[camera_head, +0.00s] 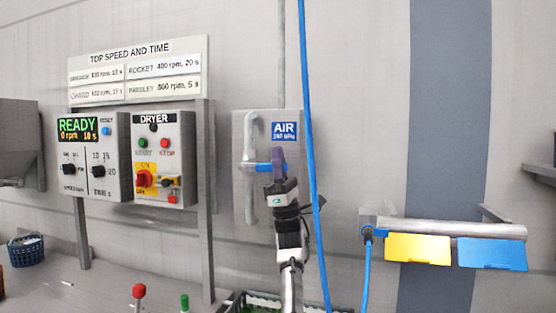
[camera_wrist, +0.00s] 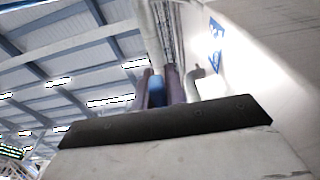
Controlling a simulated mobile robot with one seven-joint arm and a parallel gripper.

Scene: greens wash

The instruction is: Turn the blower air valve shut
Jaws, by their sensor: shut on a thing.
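The air valve's blue handle (camera_head: 257,167) sits on a grey pipe (camera_head: 250,135), on a wall panel with a blue AIR sign (camera_head: 284,131). The handle points sideways to the right, across the upright pipe. My gripper (camera_head: 278,158) is at the handle's right end, with its purple fingers closed on it. In the wrist view the fingers (camera_wrist: 164,88) stand on both sides of the blue handle (camera_wrist: 156,94). Part of the handle is hidden behind the fingers.
A blue hose (camera_head: 309,150) hangs just right of my gripper. The dryer box (camera_head: 165,180) and READY control box (camera_head: 85,160) are to the left. A rail with yellow (camera_head: 417,249) and blue (camera_head: 492,254) flaps is at the right.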

